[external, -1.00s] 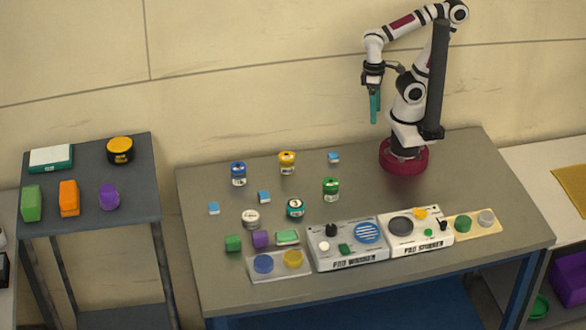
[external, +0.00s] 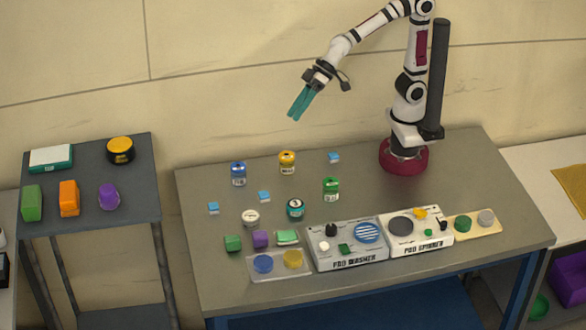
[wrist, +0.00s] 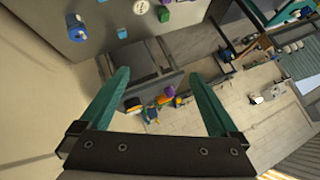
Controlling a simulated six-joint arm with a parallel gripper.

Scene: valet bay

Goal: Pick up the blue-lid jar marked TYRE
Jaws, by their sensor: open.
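The blue-lid jar (external: 238,174) stands upright at the back left of the grey table; its label is too small to read. A blue-topped jar at the upper left of the wrist view (wrist: 75,24) appears to be the same one. My gripper (external: 297,116) is open and empty, raised well above the table's back edge, to the right of the blue-lid jar and apart from it. Its two teal fingers are spread wide in the wrist view (wrist: 160,76), with nothing between them.
A yellow-lid jar (external: 287,162) stands right of the blue-lid jar. A green-lid jar (external: 331,189), a teal-lid jar (external: 295,209) and a white-lid jar (external: 251,217) stand nearer the front. Small blue blocks (external: 264,196) lie between. Pad machines (external: 347,245) line the front.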

